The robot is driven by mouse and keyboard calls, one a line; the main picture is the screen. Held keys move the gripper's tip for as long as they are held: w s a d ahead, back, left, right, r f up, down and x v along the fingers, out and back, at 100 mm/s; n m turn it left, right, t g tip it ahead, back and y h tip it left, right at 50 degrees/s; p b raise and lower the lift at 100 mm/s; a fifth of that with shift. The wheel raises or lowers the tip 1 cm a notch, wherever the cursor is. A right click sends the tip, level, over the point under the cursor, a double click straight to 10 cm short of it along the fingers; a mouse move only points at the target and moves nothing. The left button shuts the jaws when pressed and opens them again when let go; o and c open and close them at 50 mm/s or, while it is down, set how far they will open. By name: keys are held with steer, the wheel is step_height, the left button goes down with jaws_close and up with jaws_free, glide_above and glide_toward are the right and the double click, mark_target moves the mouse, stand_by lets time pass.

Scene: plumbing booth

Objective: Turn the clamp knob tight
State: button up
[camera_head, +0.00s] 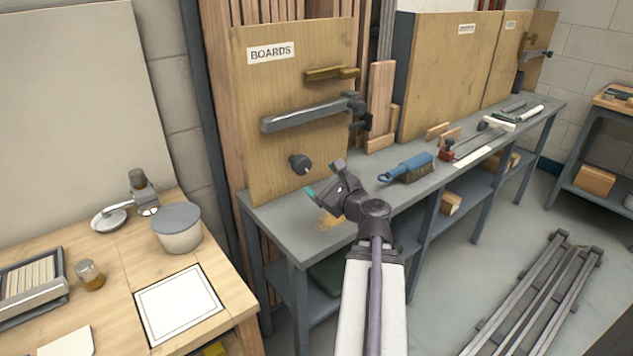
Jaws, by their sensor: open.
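A wooden panel labelled BOARDS (285,180) stands upright at the near end of the grey bench. A dark round knob (300,164) sticks out of its lower part. A grey bar (305,116) crosses the panel, with a dark clamp-like end (356,106) at its right. I cannot tell for certain which of these dark parts is the clamp knob. My gripper (323,180) is open and empty, in front of the panel and just below and right of the round knob in the picture. It appears apart from the knob.
A wooden table (135,262) at left holds a lidded tub (178,228) and a jar (90,275). Metal rails (530,290) lie on the floor.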

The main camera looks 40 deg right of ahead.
mark_target(297, 163)
steer(key=w+n, duration=0.3)
steer(key=n, duration=0.3)
steer(key=w+n, duration=0.4)
steer(key=n, duration=0.2)
steer(key=w+d+n, duration=0.1)
steer(key=w+n, duration=0.2)
steer(key=n, duration=0.3)
steer(key=shift+w+r+n, duration=0.2)
steer(key=shift+w+n, duration=0.2)
steer(key=c, duration=0.9)
steer(key=shift+m, duration=0.4)
steer(key=o, duration=0.9)
